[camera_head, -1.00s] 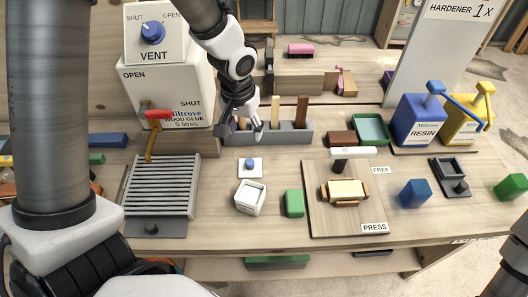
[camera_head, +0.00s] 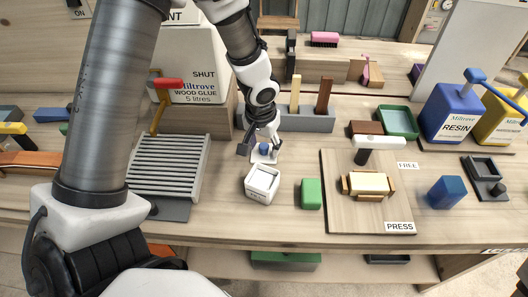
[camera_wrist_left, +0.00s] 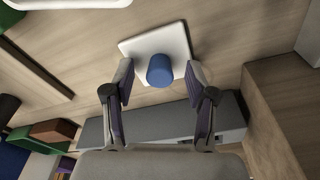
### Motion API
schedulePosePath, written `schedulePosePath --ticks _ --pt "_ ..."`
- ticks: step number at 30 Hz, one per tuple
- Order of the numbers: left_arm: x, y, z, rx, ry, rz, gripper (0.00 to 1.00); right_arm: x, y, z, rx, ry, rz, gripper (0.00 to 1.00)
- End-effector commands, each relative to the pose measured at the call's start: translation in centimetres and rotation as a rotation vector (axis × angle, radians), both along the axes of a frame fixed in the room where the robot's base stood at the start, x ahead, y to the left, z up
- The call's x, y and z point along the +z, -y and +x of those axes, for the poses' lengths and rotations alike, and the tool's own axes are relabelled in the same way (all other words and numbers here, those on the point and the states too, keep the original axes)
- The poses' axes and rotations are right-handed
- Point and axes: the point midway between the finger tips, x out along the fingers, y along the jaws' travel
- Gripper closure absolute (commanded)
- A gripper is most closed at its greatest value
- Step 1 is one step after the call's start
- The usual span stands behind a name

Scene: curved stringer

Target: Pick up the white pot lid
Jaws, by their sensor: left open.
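The white pot lid (camera_head: 257,158) is a small white square plate with a blue knob (camera_head: 264,148), flat on the bench just behind the open white pot (camera_head: 262,184). My left gripper (camera_head: 261,146) is low over the lid, partly covering it in the head view. In the left wrist view, the lid (camera_wrist_left: 178,40) lies under the open fingers. Its blue knob (camera_wrist_left: 160,71) shows between the two fingertips, with gaps on both sides.
A grey block with upright wooden pieces (camera_head: 318,122) stands close behind the lid. A green block (camera_head: 312,194) and the press board (camera_head: 338,215) lie to the right. A slatted grey rack (camera_head: 165,170) and red-handled lever (camera_head: 168,84) are to the left.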

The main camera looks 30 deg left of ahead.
Motion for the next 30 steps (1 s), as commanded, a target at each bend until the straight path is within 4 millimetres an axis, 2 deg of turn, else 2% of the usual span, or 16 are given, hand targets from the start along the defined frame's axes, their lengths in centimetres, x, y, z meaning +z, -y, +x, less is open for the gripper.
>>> schedulePosePath --ticks 1,7,8,9,11,12,23,26,30 --pt "-0.6 0.0 0.0 0.0 -0.002 0.0 0.44 -0.2 0.0 0.0 0.0 0.0 0.0 1.0" --pt "-0.6 0.0 0.1 0.0 0.0 0.0 0.44 -0.1 0.0 0.0 0.0 0.0 0.0 1.0" --pt "-0.6 0.0 0.1 0.0 0.0 0.0 0.51 -0.1 0.0 0.0 0.0 0.0 0.0 1.0" --pt "-0.6 0.0 0.1 0.0 0.0 0.0 0.65 -0.1 0.0 0.0 0.0 0.0 0.0 1.0" --pt "-0.6 0.0 0.1 0.0 0.0 0.0 0.86 -0.1 0.0 0.0 0.0 0.0 0.0 1.0" --pt "-0.6 0.0 0.1 0.0 0.0 0.0 0.92 -0.1 0.0 0.0 0.0 0.0 0.0 1.0" --pt "-0.3 0.0 0.1 0.0 0.0 0.0 0.93 0.0 0.0 0.0 0.0 0.0 0.0 1.0" --pt "1.1 0.0 0.1 0.001 0.003 0.0 0.93 0.5 0.0 0.0 0.0 0.0 0.0 1.0" --pt "4.5 0.0 0.2 0.002 0.005 0.001 0.93 1.4 0.0 0.0 0.0 0.0 0.0 1.0"
